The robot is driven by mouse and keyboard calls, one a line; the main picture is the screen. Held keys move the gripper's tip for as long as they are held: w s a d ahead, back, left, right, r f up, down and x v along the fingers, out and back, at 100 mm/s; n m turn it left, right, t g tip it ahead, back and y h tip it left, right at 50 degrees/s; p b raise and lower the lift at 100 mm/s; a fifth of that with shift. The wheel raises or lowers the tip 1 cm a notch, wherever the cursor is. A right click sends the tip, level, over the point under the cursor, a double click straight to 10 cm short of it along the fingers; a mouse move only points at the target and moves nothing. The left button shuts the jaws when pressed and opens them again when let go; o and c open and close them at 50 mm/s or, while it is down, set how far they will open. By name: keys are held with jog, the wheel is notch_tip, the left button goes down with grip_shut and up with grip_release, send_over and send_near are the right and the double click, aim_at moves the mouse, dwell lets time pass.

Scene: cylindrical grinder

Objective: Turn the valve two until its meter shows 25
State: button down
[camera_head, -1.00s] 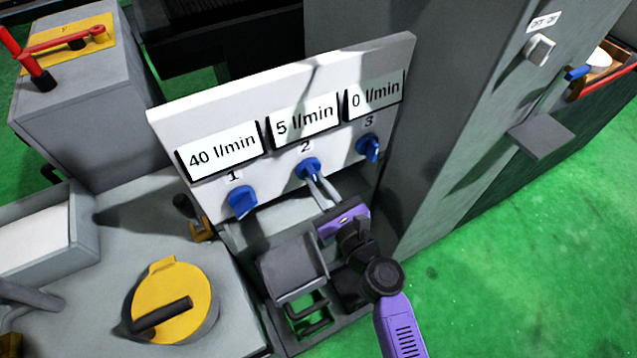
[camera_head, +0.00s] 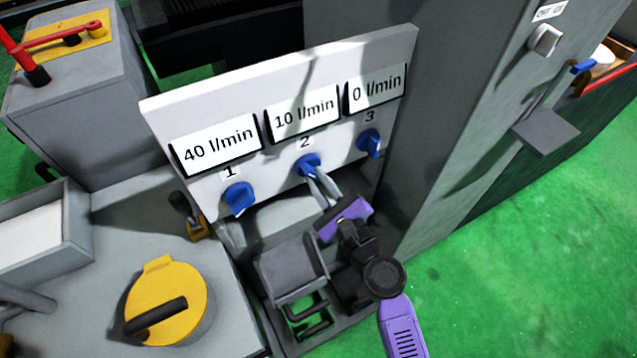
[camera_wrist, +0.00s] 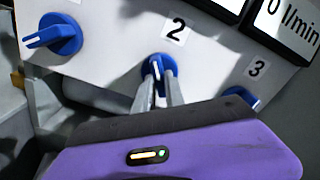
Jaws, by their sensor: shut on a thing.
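Valve two (camera_head: 307,164) is a blue knob in the middle of the white panel (camera_head: 210,96), under the label 2. Its meter (camera_head: 303,112) reads 10 l/min. My gripper (camera_head: 313,175) is shut on this knob, its two grey fingers reaching it from below right. In the wrist view the fingers (camera_wrist: 158,92) lie on either side of the ridge of the blue knob (camera_wrist: 159,70). The fingertips partly hide the knob.
Knob 1 (camera_head: 238,198) is left, under a meter (camera_head: 216,144) at 40 l/min. Knob 3 (camera_head: 369,143) is close on the right, under a meter (camera_head: 376,88) at 0 l/min. A grey cabinet (camera_head: 440,130) stands right of the panel. Green floor (camera_head: 520,270) is clear at lower right.

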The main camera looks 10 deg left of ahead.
jog(key=n+b, duration=0.1)
jog(key=n, duration=0.2)
jog(key=shift+f+n+b, duration=0.1)
jog(key=shift+n+b, duration=0.25)
jog(key=shift+n, duration=0.05)
jog(key=shift+n+b, duration=0.95)
jog(key=shift+n, duration=0.95)
jog(key=c, duration=1.4)
grip_release()
jog(key=shift+r, duration=0.2)
jog(key=b+v, duration=0.1)
jog(key=v, duration=0.7)
jog(key=shift+w, duration=0.1)
